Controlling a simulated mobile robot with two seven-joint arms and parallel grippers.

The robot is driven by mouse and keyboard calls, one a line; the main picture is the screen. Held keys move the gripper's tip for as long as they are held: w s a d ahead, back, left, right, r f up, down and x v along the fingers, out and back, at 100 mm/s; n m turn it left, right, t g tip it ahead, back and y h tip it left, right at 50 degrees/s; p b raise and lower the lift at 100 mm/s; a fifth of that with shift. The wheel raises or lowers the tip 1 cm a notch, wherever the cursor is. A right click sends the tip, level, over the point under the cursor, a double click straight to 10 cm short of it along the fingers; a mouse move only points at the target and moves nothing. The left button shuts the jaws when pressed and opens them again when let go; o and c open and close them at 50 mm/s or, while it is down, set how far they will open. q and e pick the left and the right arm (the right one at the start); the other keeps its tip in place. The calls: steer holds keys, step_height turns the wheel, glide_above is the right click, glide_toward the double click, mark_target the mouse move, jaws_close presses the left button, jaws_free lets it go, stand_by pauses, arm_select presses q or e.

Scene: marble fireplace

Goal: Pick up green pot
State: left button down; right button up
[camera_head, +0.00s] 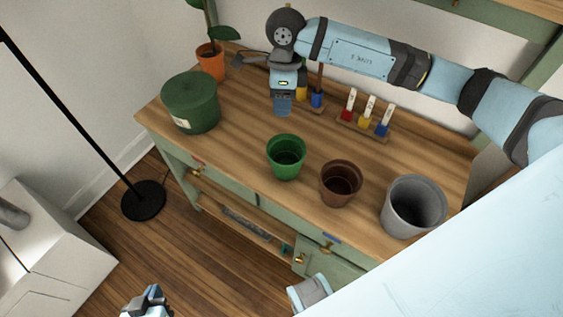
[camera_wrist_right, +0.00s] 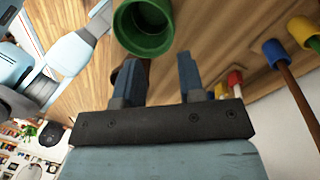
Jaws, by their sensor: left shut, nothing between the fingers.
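The green pot (camera_head: 286,160) stands upright and empty on the wooden bench top, near its front edge. It also shows at the top of the right wrist view (camera_wrist_right: 143,44), beyond the fingertips. My right gripper (camera_head: 282,106) is above the bench, behind the green pot and apart from it. In the right wrist view its two fingers (camera_wrist_right: 160,68) are spread with nothing between them. My left gripper (camera_head: 150,297) is shut and empty at the bottom edge of the head view, low in front of the bench and far from the pot.
A brown pot (camera_head: 339,190) and a grey pot (camera_head: 404,222) stand right of the green pot. A dark green lidded container (camera_head: 190,108) and a potted plant (camera_head: 211,66) stand left. Coloured tools in a rack (camera_head: 363,128) are behind. A black lamp base (camera_head: 143,200) stands on the floor.

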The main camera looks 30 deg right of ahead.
mark_target(284, 135)
steer(key=shift+h, duration=0.4)
steer(key=f, duration=0.9)
steer(key=s+f, duration=0.1)
steer(key=f, duration=0.3)
steer(key=shift+f, duration=0.15)
jaws_close()
